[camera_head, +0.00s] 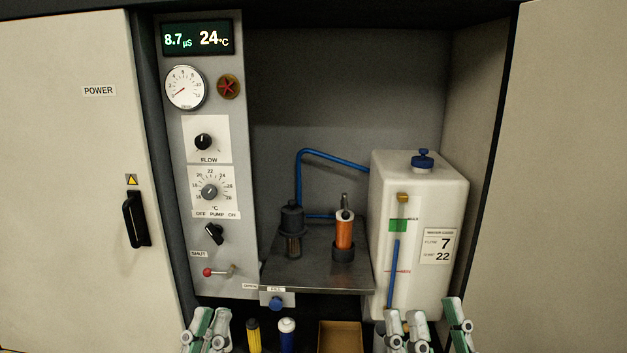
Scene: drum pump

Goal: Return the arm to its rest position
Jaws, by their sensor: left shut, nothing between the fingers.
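My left gripper (209,318) is at the bottom edge, left of centre, below the control panel. Its fingers are close together with nothing between them. My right gripper (432,316) is at the bottom edge, right of centre, in front of the lower part of the white tank (418,190). Its fingers stand apart, and nothing shows between them. Both grippers are cut off by the picture's lower edge, and the arms behind them are out of view.
The control panel (247,150) carries knobs and a red-tipped lever (208,272). A metal shelf (310,276) holds a pump (292,218) and an orange cylinder (344,232). Yellow (254,337) and blue (287,338) bottles and a brown tray (340,323) are between my grippers.

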